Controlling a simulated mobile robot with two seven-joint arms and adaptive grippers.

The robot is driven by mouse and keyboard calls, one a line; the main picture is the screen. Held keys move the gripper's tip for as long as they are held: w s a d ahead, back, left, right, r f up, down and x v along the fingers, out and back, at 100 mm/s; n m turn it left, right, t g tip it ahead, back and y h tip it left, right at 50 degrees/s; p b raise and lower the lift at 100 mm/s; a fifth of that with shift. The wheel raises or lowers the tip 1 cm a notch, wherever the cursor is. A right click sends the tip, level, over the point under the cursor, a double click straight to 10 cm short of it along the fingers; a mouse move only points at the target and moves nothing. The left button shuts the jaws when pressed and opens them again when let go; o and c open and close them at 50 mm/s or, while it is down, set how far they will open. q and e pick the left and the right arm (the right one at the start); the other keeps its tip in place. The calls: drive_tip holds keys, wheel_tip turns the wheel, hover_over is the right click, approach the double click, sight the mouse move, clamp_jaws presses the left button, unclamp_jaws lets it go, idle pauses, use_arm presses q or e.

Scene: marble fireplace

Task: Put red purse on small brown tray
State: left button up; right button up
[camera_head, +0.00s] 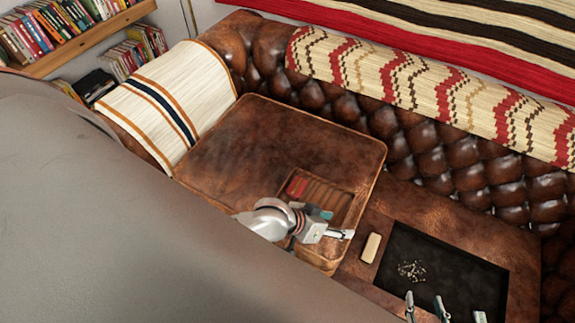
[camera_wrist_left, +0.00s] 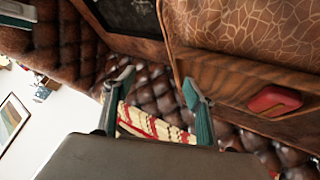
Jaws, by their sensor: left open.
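The red purse (camera_head: 297,186) lies at the left end of the small brown tray (camera_head: 341,203) on the leather sofa seat. In the left wrist view the red purse (camera_wrist_left: 275,100) rests on the tray's brown wood-like surface (camera_wrist_left: 225,78). My left gripper (camera_head: 335,223) is over the tray's near right part and hides some of it. In its wrist view the two teal fingers (camera_wrist_left: 157,88) are spread with nothing between them, and the purse is to their right, apart from them. My right gripper (camera_head: 443,309) shows only in part at the bottom edge; its jaw gap is unclear.
A dark rectangular tray (camera_head: 450,258) with small pale bits is set to the right. A cream block (camera_head: 371,247) lies between it and the seat cushion (camera_head: 260,150). The tufted sofa back (camera_head: 430,140) rises behind. The cushion's far left part is clear.

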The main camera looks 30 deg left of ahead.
use_arm(q)
drive_tip(key=s+a+m+t+y, duration=0.1)
drive_tip(key=s+a+t+y, duration=0.2)
drive_tip(key=s+a, duration=0.5)
drive_tip(key=a, duration=0.3)
drive_tip(key=shift+a+m, duration=0.15)
drive_tip(key=shift+m, duration=0.15)
